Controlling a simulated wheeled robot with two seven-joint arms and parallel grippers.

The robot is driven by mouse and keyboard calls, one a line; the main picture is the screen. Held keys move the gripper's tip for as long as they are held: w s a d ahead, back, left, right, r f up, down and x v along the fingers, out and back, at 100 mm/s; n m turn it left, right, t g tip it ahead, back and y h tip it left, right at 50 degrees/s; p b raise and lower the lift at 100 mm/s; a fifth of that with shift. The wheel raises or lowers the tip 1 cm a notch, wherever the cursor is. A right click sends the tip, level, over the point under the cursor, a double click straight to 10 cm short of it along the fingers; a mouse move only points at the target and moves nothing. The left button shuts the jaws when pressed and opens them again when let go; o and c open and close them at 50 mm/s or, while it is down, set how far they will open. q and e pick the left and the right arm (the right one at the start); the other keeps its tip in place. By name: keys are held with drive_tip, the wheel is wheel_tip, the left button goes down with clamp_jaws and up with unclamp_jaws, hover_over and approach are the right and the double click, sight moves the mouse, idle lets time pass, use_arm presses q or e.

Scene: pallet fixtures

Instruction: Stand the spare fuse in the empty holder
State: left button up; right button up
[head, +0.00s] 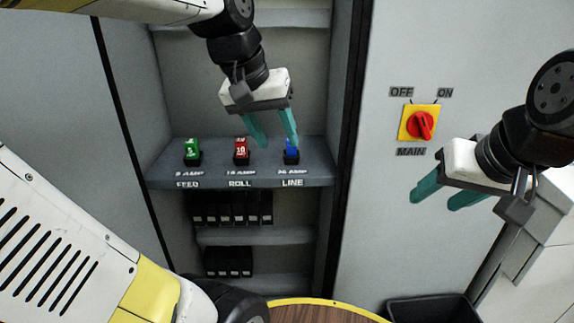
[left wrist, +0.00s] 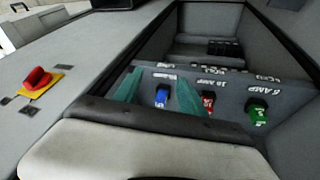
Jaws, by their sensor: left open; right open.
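A blue fuse (head: 292,146) stands upright in the LINE holder (head: 291,159), partly hidden by a finger of my left gripper. A red fuse (head: 241,147) stands in the ROLL holder, and a green fuse (head: 192,147) in the FEED holder. My left gripper (head: 279,145) is open, its fingers pointing down near the blue fuse. In the left wrist view the blue fuse (left wrist: 162,97) shows between the teal fingers (left wrist: 160,75), not visibly gripped. The red fuse (left wrist: 207,101) and green fuse (left wrist: 256,114) are clear of them. My right gripper (head: 435,202) is open and empty before the right panel.
The holders stand on a grey shelf (head: 215,178) inside an open cabinet. Black blocks (head: 232,208) fill part of the lower shelves. A red main switch (head: 424,125) on a yellow plate is on the right panel. A dark bin (head: 432,308) is at the bottom right.

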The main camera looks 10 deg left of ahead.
use_arm(q)
drive_tip(key=s+d+f+m+t, duration=0.1)
drive_tip(key=s+f, duration=0.3)
drive_tip(key=s, duration=0.2)
drive_tip(key=shift+s+d+f+t, duration=0.15)
drive_tip(key=shift+s+f+t, duration=0.05)
drive_tip(key=shift+f+t, duration=0.2)
